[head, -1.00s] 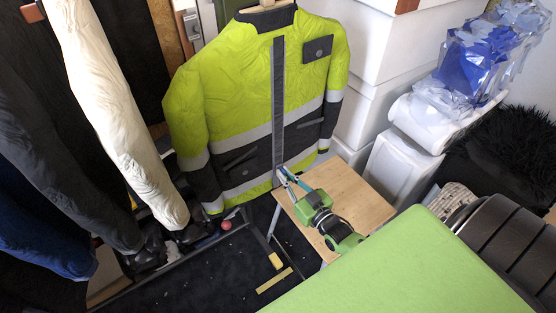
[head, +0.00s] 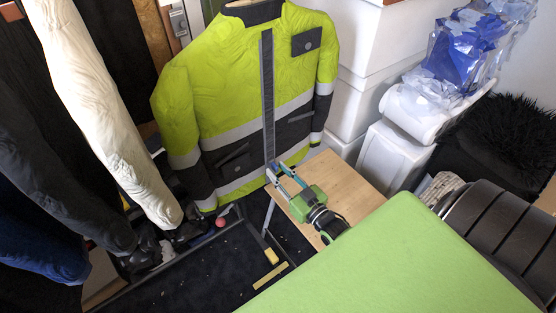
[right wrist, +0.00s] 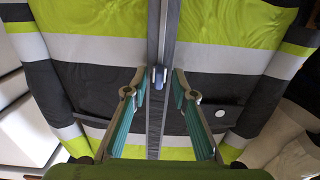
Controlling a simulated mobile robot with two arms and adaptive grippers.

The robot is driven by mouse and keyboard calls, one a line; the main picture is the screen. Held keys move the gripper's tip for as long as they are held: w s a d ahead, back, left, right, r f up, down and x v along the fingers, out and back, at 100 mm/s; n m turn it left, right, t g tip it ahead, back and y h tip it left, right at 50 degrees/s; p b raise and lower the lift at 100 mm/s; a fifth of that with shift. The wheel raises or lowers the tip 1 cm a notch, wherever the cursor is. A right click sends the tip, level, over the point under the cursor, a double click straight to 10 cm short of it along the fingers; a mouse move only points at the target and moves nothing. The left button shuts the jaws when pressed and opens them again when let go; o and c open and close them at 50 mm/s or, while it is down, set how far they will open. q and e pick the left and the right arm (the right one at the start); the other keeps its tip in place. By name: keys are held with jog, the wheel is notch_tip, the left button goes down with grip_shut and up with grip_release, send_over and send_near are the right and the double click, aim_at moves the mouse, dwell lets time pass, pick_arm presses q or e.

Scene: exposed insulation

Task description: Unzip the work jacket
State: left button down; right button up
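The work jacket (head: 238,62) is yellow-green and dark grey with silver bands and hangs upright in the head view. A dark zip strip (head: 267,95) runs down its front middle. In the right wrist view, a small grey-blue zip slider (right wrist: 159,76) sits on the zip strip (right wrist: 155,120). My right gripper (head: 276,172) is at the lower end of the strip in the head view. In the right wrist view, its two teal fingers (right wrist: 159,88) are spread to either side of the strip, with the slider between the tips; I see no contact. My left gripper is out of view.
A wooden table top (head: 345,185) lies below and right of my right gripper. A green surface (head: 370,260) fills the lower right. Other garments, including a cream one (head: 95,105), hang at left. White boxes (head: 355,75) stand behind at right.

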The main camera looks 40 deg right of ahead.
jog(key=s, duration=1.1)
jog(key=shift+s+d, duration=0.25)
jog(key=shift+s, duration=0.05)
jog(key=shift+f, duration=0.1)
